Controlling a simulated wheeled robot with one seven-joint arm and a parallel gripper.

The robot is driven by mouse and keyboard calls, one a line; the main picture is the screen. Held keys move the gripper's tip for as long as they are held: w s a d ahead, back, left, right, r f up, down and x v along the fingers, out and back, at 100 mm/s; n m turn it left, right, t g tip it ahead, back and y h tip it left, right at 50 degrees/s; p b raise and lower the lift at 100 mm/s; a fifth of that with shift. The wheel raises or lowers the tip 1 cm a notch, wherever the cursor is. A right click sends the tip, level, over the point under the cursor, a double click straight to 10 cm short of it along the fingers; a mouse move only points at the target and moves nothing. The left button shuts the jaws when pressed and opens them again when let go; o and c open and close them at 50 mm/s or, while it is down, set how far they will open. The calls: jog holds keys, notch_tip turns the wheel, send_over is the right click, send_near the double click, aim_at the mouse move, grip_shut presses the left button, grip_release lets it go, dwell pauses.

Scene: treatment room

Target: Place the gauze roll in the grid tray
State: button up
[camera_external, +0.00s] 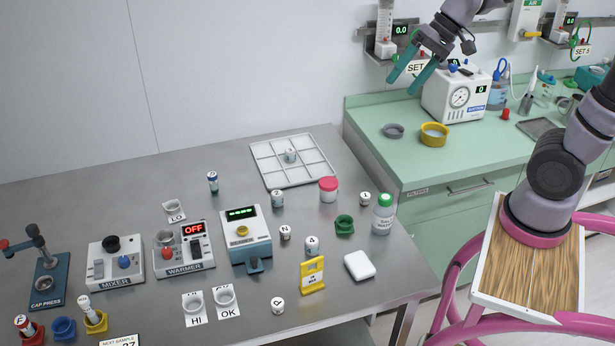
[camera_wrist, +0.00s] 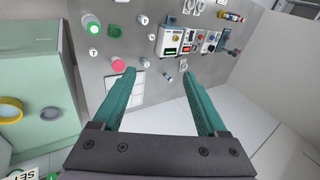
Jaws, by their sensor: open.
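The white grid tray (camera_external: 268,177) lies at the back right of the grey table. A small white labelled cylinder (camera_external: 291,155) stands in one of its back compartments. I cannot tell for sure which thing is the gauze roll; several small white labelled cylinders, such as one (camera_external: 277,198) just in front of the tray, stand on the table. My gripper (camera_external: 401,88) is open and empty, raised high near the wall, well apart from the tray. In the wrist view my open fingers (camera_wrist: 159,73) point towards the table, and the left finger hides part of the tray (camera_wrist: 138,95).
A pink-lidded jar (camera_external: 328,190), a green cup (camera_external: 344,225) and a green-capped bottle (camera_external: 382,215) stand right of the tray. A blue-grey device (camera_external: 251,250) and a warmer (camera_external: 184,258) stand in front. The green counter holds a yellow ring (camera_external: 434,134) and a gauge box (camera_external: 455,97).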

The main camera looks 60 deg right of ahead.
jog(key=s+n+t+h, duration=0.2)
jog(key=s+n, duration=0.2)
jog(key=s, duration=0.8)
jog(key=shift+s+d+r, duration=0.15)
jog(key=shift+d+r, duration=0.15)
